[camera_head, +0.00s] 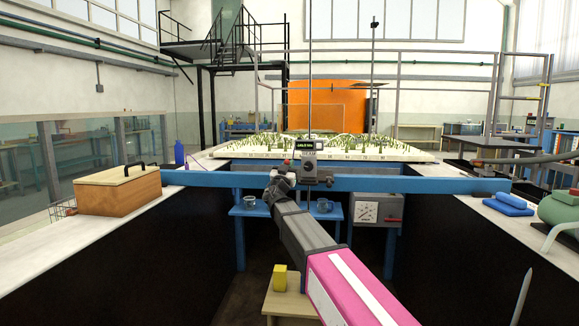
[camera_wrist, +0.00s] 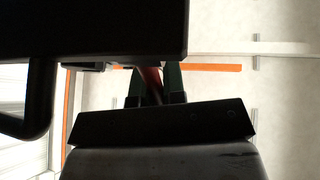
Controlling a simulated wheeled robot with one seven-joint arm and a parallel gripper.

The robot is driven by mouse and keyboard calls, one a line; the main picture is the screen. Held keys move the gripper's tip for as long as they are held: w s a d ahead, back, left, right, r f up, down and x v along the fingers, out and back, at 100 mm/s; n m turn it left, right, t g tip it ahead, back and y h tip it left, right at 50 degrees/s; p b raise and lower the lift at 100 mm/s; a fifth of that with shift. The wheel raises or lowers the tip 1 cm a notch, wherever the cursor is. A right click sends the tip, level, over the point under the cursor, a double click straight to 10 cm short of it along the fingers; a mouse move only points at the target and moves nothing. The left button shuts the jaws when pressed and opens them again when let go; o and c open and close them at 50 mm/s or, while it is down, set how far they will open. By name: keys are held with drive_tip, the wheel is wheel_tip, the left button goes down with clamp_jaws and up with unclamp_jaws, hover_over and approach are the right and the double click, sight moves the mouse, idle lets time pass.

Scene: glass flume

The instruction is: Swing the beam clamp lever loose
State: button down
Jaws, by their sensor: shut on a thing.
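The blue beam (camera_head: 420,184) spans the flume from side wall to side wall. A grey clamp and gauge unit (camera_head: 310,172) with a small lit display sits at the beam's middle, with a thin upright rod above it. My gripper (camera_head: 282,178) is at the left side of this unit, in front of the beam. The clamp lever (camera_wrist: 152,84), a red bar in the wrist view, lies between the dark fingers of my gripper (camera_wrist: 155,92), which are shut on it. In the head view a small red tip of the lever (camera_head: 287,162) shows above my gripper.
A wooden box (camera_head: 118,192) stands on the left wall top. Blue cloths (camera_head: 508,203) and a green rounded object (camera_head: 560,209) are on the right wall top. A model bed (camera_head: 330,150) lies behind the beam. A yellow block (camera_head: 280,278) stands on a stool below my arm.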

drive_tip(key=shift+s+m+t+h, duration=0.5)
drive_tip(key=shift+s+t+h, duration=0.1)
drive_tip(key=shift+t+h, duration=0.3)
drive_tip(key=shift+s, duration=0.1)
drive_tip(key=c, duration=1.1)
unclamp_jaws()
drive_tip(key=shift+r, duration=0.1)
drive_tip(key=shift+c, duration=0.2)
drive_tip(key=shift+s+f, duration=0.15)
drive_tip(key=shift+f, duration=0.15)
drive_tip(key=v, duration=1)
drive_tip(key=shift+s+a+f, duration=0.1)
